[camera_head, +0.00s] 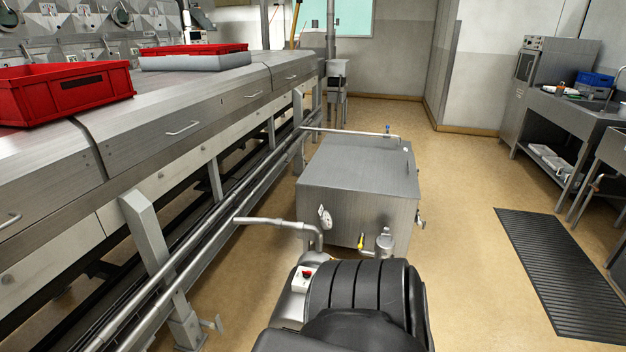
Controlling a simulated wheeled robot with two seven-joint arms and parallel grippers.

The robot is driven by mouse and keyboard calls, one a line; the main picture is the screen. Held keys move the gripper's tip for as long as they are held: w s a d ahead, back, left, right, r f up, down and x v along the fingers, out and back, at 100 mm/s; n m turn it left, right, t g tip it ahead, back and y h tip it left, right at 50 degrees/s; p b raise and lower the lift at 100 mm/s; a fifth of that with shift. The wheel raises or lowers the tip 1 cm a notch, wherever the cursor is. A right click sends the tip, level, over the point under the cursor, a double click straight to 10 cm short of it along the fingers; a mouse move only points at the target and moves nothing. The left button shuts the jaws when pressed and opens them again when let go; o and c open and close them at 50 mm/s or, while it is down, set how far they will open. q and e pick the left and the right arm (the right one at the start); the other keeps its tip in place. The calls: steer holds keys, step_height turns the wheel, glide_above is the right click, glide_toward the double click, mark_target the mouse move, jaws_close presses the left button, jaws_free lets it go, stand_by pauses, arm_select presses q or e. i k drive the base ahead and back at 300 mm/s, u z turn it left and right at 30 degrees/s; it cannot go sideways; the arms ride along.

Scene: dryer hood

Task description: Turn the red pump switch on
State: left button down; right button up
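A small red switch (306,273) sits on a pale box on top of the grey pump body (290,305), low in the middle of the view. It is too small to tell which position it is in. A black ribbed shape is just to its right and hides part of the pump. A grey pipe (275,224) runs from the pump to the left. Neither of my grippers is in view.
A steel tank (360,178) stands just beyond the pump, with a yellow-handled valve (361,241) on its front. A long steel hood (180,105) with red crates (65,90) runs along the left. Open floor lies right, with a dark mat (560,275).

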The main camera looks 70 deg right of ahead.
mark_target(306, 274)
steer(key=z, duration=2.35)
